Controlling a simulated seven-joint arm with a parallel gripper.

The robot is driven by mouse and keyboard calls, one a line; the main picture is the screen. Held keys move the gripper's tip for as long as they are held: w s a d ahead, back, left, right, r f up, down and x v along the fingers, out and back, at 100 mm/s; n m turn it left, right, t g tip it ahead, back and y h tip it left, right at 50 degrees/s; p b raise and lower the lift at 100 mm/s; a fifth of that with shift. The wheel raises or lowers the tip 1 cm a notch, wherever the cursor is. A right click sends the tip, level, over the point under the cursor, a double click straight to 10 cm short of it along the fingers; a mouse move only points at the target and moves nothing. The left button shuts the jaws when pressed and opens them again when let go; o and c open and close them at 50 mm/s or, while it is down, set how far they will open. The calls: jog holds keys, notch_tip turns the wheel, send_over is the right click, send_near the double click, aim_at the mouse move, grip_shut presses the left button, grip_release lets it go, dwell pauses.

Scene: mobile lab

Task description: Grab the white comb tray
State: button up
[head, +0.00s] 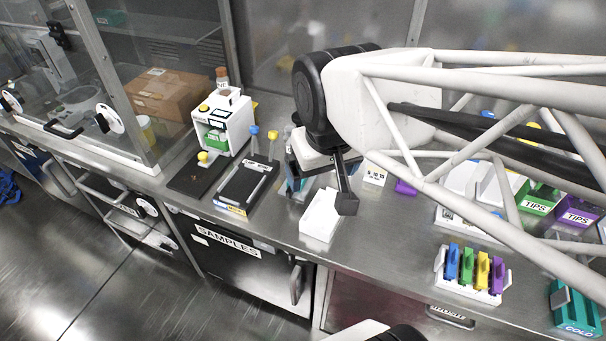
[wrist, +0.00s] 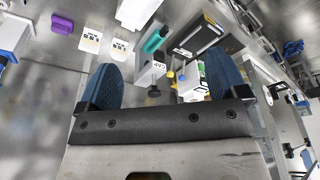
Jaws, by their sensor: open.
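A plain white tray (head: 320,215) lies on the steel bench in the head view; it looks like the white comb tray, though I see no comb on it. It also shows at the top edge of the wrist view (wrist: 138,12), partly cut off. My gripper (head: 340,190) is open and above the bench, with a dark finger overlapping the tray's right side in the head view. In the wrist view my gripper (wrist: 163,82) has its blue pads wide apart with nothing held. The tray lies outside the space between the pads there.
A dark rack (head: 245,187) stands left of the tray. A white rack of coloured clips (head: 470,290) is to the right. Numbered cards (head: 375,174) stand behind right. A teal item (wrist: 155,40) and a white box marked CAP (wrist: 150,72) are close by.

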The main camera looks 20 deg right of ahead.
jog(key=shift+o, duration=0.5)
jog(key=n+t+h, duration=0.6)
jog(key=n+h, duration=0.4)
jog(key=n, duration=1.6)
send_near(313, 227)
jog(key=x, duration=0.5)
jog(key=shift+s+d+r, duration=0.1)
jog(key=shift+d+r, duration=0.2)
jog(key=shift+r, duration=0.05)
jog(key=shift+a+f+n, duration=0.25)
jog(key=shift+f+n, duration=0.05)
jog(key=shift+f, duration=0.1)
